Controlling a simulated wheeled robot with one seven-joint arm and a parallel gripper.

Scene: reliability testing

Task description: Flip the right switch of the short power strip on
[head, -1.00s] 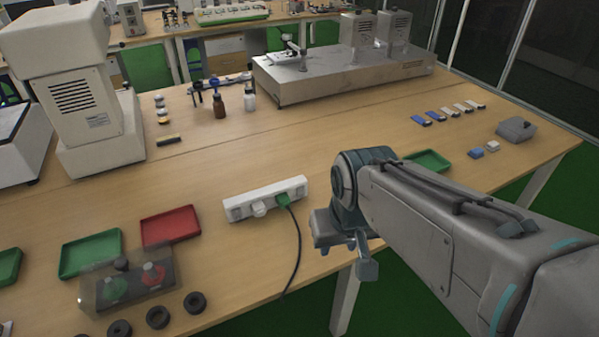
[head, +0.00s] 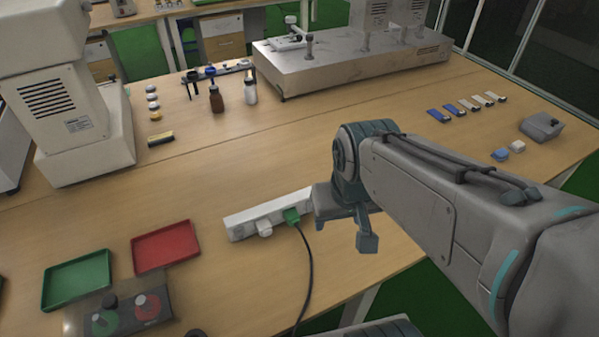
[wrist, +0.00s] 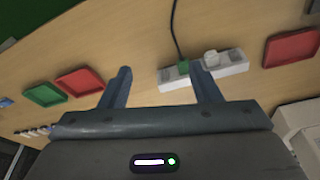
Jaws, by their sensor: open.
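The short white power strip (head: 247,222) lies on the wooden table, left of my gripper in the head view. A green plug (head: 292,215) with a dark cord sits in it, and a white plug (head: 264,228) is beside that. My arm hides part of its right end. In the wrist view the strip (wrist: 235,64) lies beyond my fingers, with one finger overlapping its edge. My gripper (wrist: 162,82) is open, with nothing between its fingers. In the head view its fingers (head: 345,232) point down by the strip's right end. The switches are too small to make out.
A red tray (head: 165,247), a green tray (head: 77,281) and a button box (head: 118,312) lie to the left. Bottles (head: 216,98) and a large metal device (head: 340,70) stand behind. The table's front edge runs below my gripper.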

